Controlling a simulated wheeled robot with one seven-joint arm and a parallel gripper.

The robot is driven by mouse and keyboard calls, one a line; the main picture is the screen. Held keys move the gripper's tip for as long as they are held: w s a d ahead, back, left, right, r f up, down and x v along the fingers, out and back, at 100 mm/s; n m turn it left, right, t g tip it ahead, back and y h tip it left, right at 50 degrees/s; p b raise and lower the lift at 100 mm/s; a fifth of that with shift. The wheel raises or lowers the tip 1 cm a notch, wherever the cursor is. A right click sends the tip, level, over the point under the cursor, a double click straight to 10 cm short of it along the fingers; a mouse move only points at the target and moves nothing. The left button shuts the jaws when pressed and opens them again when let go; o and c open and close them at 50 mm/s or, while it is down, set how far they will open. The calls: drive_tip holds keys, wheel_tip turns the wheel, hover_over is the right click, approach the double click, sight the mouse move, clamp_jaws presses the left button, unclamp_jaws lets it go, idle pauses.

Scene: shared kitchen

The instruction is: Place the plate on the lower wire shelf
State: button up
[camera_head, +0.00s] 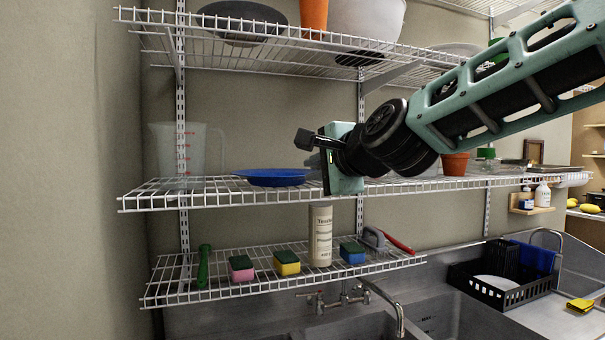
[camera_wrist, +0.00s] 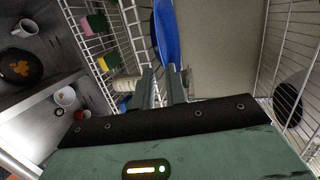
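A blue plate (camera_head: 272,177) lies on the middle wire shelf (camera_head: 150,199), near its front edge. In the wrist view, the blue plate (camera_wrist: 167,35) shows just beyond my fingertips, seen nearly edge-on. My gripper (camera_head: 304,140) is above the plate and a little to its right, apart from it. In the wrist view my gripper (camera_wrist: 161,72) has a gap between its two fingers, with nothing between them. The lower wire shelf (camera_head: 210,291) is under the middle one.
The lower shelf holds a green-handled tool (camera_head: 203,266), several sponges (camera_head: 287,263), a tall bottle (camera_head: 320,235) and a red-handled item (camera_head: 398,243). A clear jug (camera_head: 177,150) stands left on the middle shelf. A metal sink (camera_head: 450,315) and black dish rack (camera_head: 500,292) are below right.

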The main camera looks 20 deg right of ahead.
drive_tip(key=shift+v, duration=1.2)
drive_tip(key=shift+f, duration=0.1)
drive_tip(key=s+a+f+n+g+y, duration=0.1)
drive_tip(key=s+a+f+n+g, duration=0.3)
drive_tip(key=s+a+f+n, duration=0.45)
drive_tip(key=s+a+f+n+g+y, duration=0.1)
drive_tip(key=s+a+f+n+g, duration=0.3)
drive_tip(key=f, duration=0.7)
drive_tip(key=s+d+f+n+g+h, duration=0.2)
drive_tip(key=s+f+n+g, duration=0.2)
drive_tip(key=s+f+n, duration=0.3)
drive_tip(key=s+d+f+n+g+h, duration=0.25)
drive_tip(key=s+f+n, duration=0.25)
drive_tip(key=s, duration=0.4)
wheel_tip(320, 180, down, 6)
drive_tip(key=b, duration=0.6)
drive_tip(key=shift+f+y+b, duration=0.25)
drive_tip(key=shift+y+b, duration=0.05)
drive_tip(key=shift+y, duration=0.05)
drive_tip(key=shift+s+a+g, duration=0.1)
drive_tip(key=shift+a+g, duration=0.05)
drive_tip(key=shift+g, duration=0.1)
